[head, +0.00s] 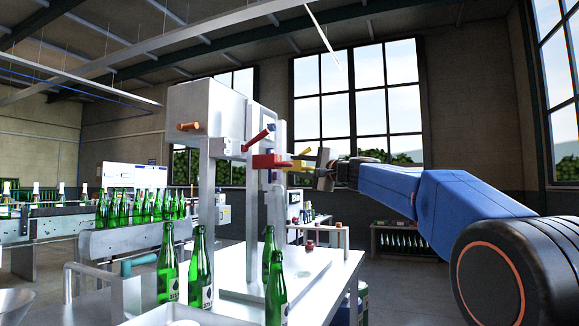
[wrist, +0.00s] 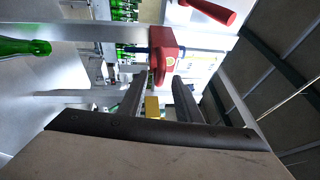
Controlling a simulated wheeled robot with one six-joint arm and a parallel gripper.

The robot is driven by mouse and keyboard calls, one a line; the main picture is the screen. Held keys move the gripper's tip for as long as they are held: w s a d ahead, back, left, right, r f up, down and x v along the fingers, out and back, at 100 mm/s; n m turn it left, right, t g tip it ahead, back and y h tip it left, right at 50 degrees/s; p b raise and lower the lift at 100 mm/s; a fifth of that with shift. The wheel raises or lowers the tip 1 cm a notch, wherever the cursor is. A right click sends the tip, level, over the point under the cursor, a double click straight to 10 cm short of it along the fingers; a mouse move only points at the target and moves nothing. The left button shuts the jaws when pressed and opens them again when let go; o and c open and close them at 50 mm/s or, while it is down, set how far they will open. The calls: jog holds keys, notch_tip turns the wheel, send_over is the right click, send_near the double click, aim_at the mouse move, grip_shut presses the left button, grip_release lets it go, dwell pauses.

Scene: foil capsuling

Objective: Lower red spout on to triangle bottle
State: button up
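The red spout (head: 270,161) sits on the front of the white filling machine, with a thin nozzle below it. In the wrist view the red spout (wrist: 164,56) carries a small yellow mark and lies just beyond my fingertips. My gripper (head: 322,168) is to its right at about its height; its two fingers (wrist: 158,92) are apart, with nothing clearly held. A green bottle (head: 268,250) stands upright near below the red spout, apart from it. Another green bottle (head: 276,290) stands nearer the camera. I cannot make out a triangle on either.
A yellow spout (head: 298,165) is beside the red one, close to my fingers, and shows between them in the wrist view (wrist: 152,107). A red lever (head: 258,138) slants above. Two green bottles (head: 200,265) stand left on the white table (head: 335,285). A conveyor with several bottles is behind.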

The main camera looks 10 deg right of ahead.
aim_at(291, 164)
jog(key=shift+x, duration=1.9)
jog(key=shift+a, duration=0.1)
grip_shut()
